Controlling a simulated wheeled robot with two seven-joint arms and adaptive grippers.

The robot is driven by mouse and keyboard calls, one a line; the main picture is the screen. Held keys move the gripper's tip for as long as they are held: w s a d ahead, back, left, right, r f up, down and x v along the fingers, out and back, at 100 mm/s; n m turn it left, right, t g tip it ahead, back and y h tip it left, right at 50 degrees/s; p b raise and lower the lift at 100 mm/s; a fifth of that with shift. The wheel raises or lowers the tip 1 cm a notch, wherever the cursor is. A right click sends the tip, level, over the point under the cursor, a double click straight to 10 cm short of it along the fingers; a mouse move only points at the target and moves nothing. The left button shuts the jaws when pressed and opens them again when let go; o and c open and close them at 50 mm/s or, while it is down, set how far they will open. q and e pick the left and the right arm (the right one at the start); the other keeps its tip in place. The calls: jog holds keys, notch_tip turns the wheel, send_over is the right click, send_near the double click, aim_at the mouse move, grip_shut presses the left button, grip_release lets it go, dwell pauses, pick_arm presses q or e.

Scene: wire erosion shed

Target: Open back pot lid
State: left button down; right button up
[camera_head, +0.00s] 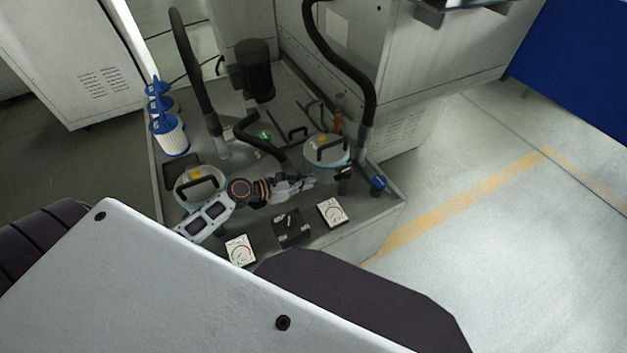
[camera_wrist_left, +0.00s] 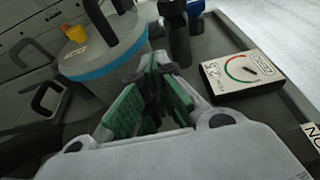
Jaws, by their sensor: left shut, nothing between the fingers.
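The back pot lid (camera_head: 318,151) is a pale round lid with a black bar handle and a yellow knob, on a pot with a blue band. It appears seated. It also shows in the left wrist view (camera_wrist_left: 82,56), at the upper left. The front pot lid (camera_head: 187,190), similar, lies further left, partly behind my left arm. My left gripper (camera_head: 306,184) is shut and empty, just in front of the back pot, below its lid in the picture. Its green finger pads (camera_wrist_left: 152,80) show in the wrist view. My right gripper is not in view.
Two dial gauges (camera_head: 332,212) (camera_head: 240,250) and a black switch box (camera_head: 291,228) line the front of the bench. A blue knob (camera_head: 378,184) sits at the right corner. Thick black hoses (camera_head: 345,68) rise behind the back pot. White-and-blue filters (camera_head: 170,137) stand left.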

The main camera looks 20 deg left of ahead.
pick_arm(q)
jog(key=shift+b+x, duration=0.35)
jog(key=shift+x, duration=4.45)
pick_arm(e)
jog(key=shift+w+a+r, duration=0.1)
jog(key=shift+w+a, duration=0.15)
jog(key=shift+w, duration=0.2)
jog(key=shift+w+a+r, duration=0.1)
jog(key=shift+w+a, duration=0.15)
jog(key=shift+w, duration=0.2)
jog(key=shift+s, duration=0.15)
